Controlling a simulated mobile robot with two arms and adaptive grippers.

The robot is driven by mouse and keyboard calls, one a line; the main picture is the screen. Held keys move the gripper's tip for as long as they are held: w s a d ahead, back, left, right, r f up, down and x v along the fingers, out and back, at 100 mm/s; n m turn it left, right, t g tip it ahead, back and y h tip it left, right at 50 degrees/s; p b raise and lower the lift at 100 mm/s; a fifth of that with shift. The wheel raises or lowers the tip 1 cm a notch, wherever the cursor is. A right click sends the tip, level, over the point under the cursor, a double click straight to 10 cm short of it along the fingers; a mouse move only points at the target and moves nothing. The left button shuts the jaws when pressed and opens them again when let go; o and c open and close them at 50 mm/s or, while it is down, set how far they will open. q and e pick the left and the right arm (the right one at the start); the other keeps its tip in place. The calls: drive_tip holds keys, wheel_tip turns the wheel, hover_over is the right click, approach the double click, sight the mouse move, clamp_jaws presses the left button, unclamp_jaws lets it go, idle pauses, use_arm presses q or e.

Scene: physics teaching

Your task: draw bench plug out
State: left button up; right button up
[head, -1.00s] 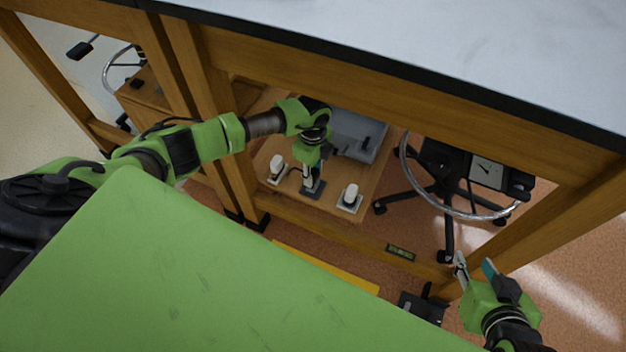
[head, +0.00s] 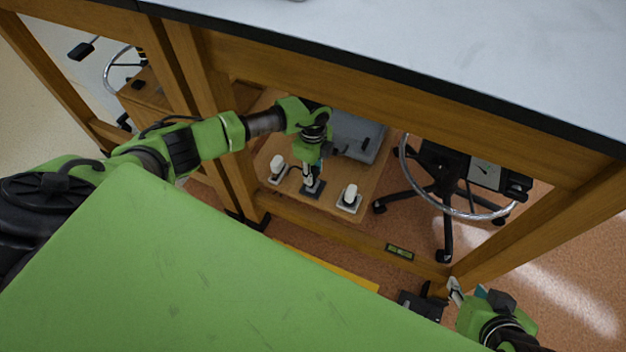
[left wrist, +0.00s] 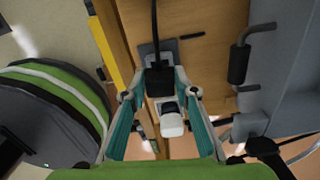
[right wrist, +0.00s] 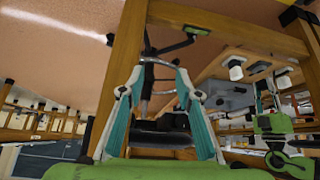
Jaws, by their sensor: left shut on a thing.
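My left gripper (head: 308,176) reaches under the bench top to the wooden shelf. In the left wrist view my left gripper (left wrist: 160,90) is shut on a black plug (left wrist: 159,80) with a black cable. The plug is over a dark socket plate (left wrist: 156,48), which also shows in the head view (head: 314,188). I cannot tell whether its pins are in the socket. A white plug (left wrist: 172,125) appears between the fingers in the left wrist view. My right gripper (head: 468,290) is open and empty near the bench's right leg; its fingers show in the right wrist view (right wrist: 158,92).
White plugs stand on plates left (head: 277,166) and right (head: 350,194) of the dark plate. A grey case (head: 360,135) lies behind on the shelf (head: 378,180). A stool ring (head: 440,208) is to the right. The bench rail (head: 350,232) runs along the front.

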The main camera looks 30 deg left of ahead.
drive_tip(key=s+d+f+g+p, duration=0.1)
drive_tip(key=s+d+f+g, duration=0.1)
drive_tip(key=s, duration=0.5)
drive_tip(key=shift+s+g+h, duration=0.15)
drive_tip(key=shift+g+h, duration=0.25)
drive_tip(key=shift+g, duration=0.4)
drive_tip(key=shift+s+d, duration=0.1)
idle(0.4)
